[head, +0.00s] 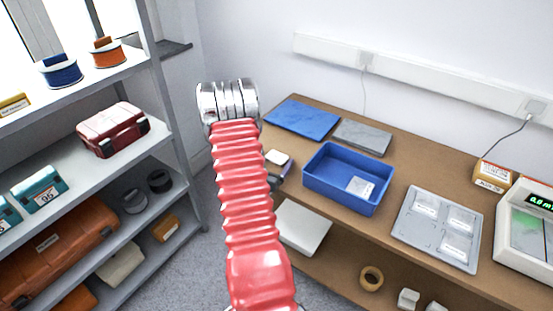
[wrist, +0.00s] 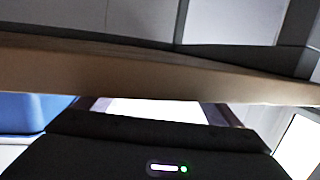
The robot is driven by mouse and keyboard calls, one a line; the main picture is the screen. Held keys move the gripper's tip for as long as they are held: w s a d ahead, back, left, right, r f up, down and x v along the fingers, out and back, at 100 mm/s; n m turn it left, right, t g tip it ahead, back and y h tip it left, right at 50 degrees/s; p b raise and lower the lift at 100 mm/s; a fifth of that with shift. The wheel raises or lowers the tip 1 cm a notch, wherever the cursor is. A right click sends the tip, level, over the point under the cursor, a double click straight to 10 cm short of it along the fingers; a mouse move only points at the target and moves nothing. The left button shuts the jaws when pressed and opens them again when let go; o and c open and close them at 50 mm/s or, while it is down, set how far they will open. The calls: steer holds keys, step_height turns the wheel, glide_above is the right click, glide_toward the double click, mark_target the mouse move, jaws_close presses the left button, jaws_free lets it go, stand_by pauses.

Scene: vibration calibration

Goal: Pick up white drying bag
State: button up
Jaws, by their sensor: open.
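One small white bag (head: 359,187) with a printed label lies in the blue bin (head: 318,181) on the brown bench in the head view. Other white bags (head: 461,219) lie in the pockets of a grey tray (head: 408,238) to the right of the bin. My gripper (wrist: 155,108) shows as a dark body with a green light at the bottom of the wrist view. It is open, with no bag seen between its fingers. In the head view my red arm mostly hides it, left of the blue bin. No bag can be made out in the wrist view.
A scale (head: 526,235) with a green display stands at the bench's right end, beside an orange-and-white box (head: 492,176). A blue mat (head: 302,119) and a grey slab (head: 362,136) lie at the back. Loaded shelves (head: 95,160) stand on the left. The bench edge (wrist: 150,75) crosses the wrist view.

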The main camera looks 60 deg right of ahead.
mark_target(274, 161)
steer(key=shift+c, duration=0.4)
steer(key=c, duration=1)
steer(key=shift+r, duration=0.15)
steer(key=shift+r, duration=4.85)
steer(key=shift+c, duration=0.3)
